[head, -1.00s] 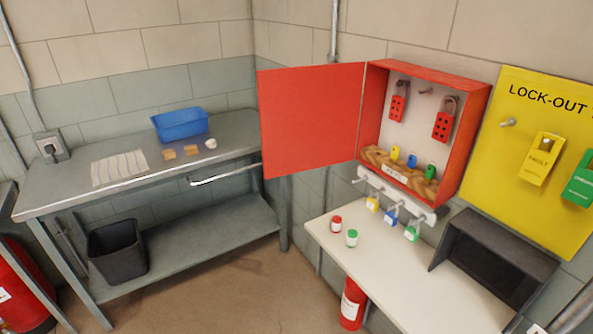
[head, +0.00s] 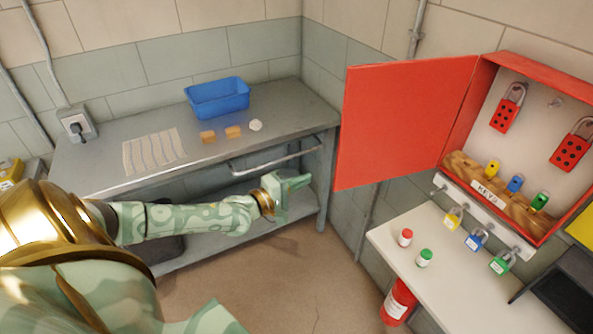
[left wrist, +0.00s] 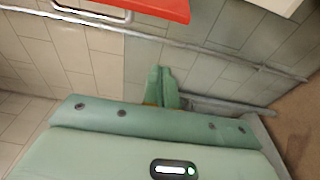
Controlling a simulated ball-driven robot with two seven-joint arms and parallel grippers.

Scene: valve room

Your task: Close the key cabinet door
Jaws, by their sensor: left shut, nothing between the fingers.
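The red key cabinet (head: 535,140) hangs on the wall at the right of the head view, partly cut off by the picture's edge. Its red door (head: 405,120) stands wide open, swung out to the left from the box's left side. My left gripper (head: 292,181) is shut and empty, to the left of the door and lower in the picture, apart from it. In the left wrist view its shut fingers (left wrist: 160,84) point up the picture, and a red panel (left wrist: 160,7), likely the door, shows at the top edge. My right gripper is not in view.
A grey metal bench (head: 100,178) with a blue bin (head: 218,98) stands behind my left arm. A white shelf (head: 440,285) with two small jars lies below the cabinet. Padlocks (head: 475,240) hang under it. A red extinguisher (head: 398,303) stands below the shelf.

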